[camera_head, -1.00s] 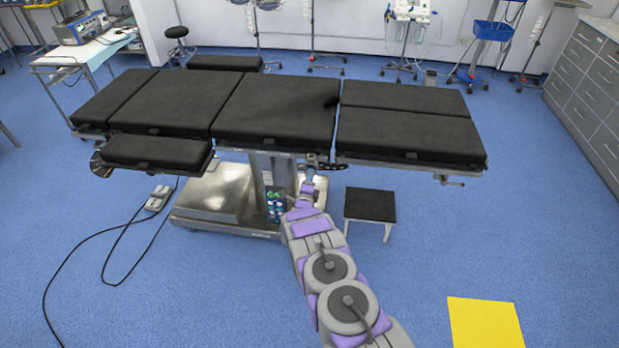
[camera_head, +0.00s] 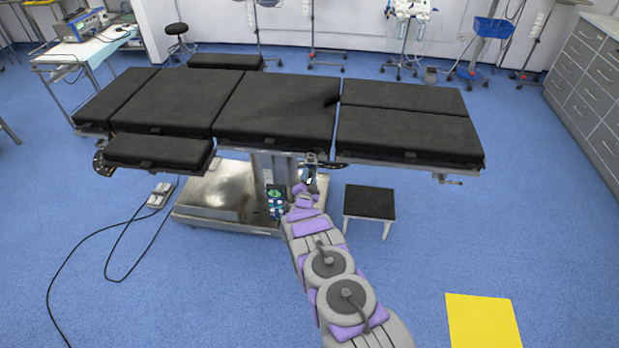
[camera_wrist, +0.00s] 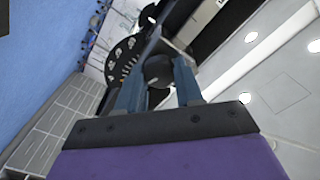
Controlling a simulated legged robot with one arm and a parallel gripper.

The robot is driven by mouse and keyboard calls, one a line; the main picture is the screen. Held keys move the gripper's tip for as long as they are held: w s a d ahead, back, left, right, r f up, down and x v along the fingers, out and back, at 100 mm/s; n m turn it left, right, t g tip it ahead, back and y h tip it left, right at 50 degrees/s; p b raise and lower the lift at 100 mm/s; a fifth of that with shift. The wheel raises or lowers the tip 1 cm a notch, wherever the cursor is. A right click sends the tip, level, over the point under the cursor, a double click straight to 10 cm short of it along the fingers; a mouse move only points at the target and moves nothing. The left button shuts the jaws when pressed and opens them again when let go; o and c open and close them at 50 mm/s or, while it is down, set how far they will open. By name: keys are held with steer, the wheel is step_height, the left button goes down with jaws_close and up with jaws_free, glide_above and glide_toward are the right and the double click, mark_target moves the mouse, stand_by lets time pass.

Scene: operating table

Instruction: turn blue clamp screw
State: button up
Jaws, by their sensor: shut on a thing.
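My gripper (camera_head: 310,180) is at the near edge of the operating table, by the gap between the middle and right cushions. In the wrist view my gripper (camera_wrist: 160,82) has its two blue-grey fingers on either side of a dark rounded knob (camera_wrist: 158,68), shut on it. The knob looks dark grey here; no clear blue shows on it. A dark disc-shaped joint plate (camera_wrist: 122,60) with holes and pale marks is just beyond the left finger. In the head view the knob is too small and too covered by my gripper to make out.
The operating table (camera_head: 275,105) has black cushions above. Its metal base (camera_head: 215,200) and column stand left of my arm. A black-topped step stool (camera_head: 369,203) is close on the right. A foot pedal (camera_head: 160,195) with cables lies at left. Floor at right is mostly clear.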

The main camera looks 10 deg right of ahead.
steer(key=n, duration=0.5)
steer(key=shift+s+a+f+n, duration=0.1)
steer(key=shift+a+f+n, duration=0.05)
steer(key=shift+f+n, duration=0.15)
steer(key=n, duration=0.5)
steer(key=shift+b, duration=0.3)
steer(key=n, duration=0.5)
steer(key=shift+n, duration=0.4)
steer(key=n, duration=0.4)
steer(key=shift+f+n, duration=0.15)
steer(key=shift+n, duration=0.25)
steer(key=o, duration=0.8)
steer(key=shift+o, duration=1.2)
steer(key=shift+a+r, duration=0.1)
steer(key=shift+r, duration=0.1)
